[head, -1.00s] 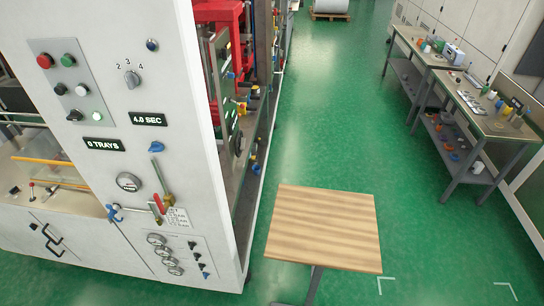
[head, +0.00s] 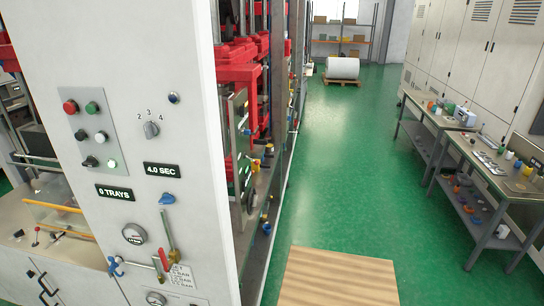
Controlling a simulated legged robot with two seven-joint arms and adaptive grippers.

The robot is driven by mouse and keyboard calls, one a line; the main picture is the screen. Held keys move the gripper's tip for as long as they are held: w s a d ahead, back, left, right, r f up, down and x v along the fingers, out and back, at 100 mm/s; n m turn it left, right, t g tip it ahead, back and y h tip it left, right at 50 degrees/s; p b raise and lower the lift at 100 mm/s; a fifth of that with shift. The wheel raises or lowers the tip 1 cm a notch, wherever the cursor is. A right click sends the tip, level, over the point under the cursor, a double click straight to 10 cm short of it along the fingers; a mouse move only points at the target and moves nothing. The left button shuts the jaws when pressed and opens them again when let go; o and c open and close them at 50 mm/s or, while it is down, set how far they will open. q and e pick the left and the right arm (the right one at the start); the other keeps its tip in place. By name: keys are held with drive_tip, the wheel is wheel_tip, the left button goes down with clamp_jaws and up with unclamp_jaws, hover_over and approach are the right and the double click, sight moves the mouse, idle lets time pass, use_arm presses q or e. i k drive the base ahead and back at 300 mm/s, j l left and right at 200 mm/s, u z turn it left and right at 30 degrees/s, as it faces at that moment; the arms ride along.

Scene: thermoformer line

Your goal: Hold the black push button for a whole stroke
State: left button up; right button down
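The black push button (head: 80,134) is a small round cap on the grey control plate (head: 72,121) on the white machine front, at the left of the head view. A red button (head: 69,107) and a green button (head: 92,107) are above it, and a white one (head: 101,136) is to its right. Below are a black selector knob (head: 89,162) and a pale lamp or button (head: 112,163). Nothing touches the black button. Neither of my grippers is in view.
Beside the plate are a 2-3-4 dial (head: 151,129), a "4.0 SEC" display (head: 165,169) and a trays display (head: 115,192). A wooden table (head: 338,278) stands right of the machine. Workbenches (head: 480,165) line the right side; the green aisle (head: 350,160) between is clear.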

sight(80, 136)
drive_tip(key=u, duration=1.45)
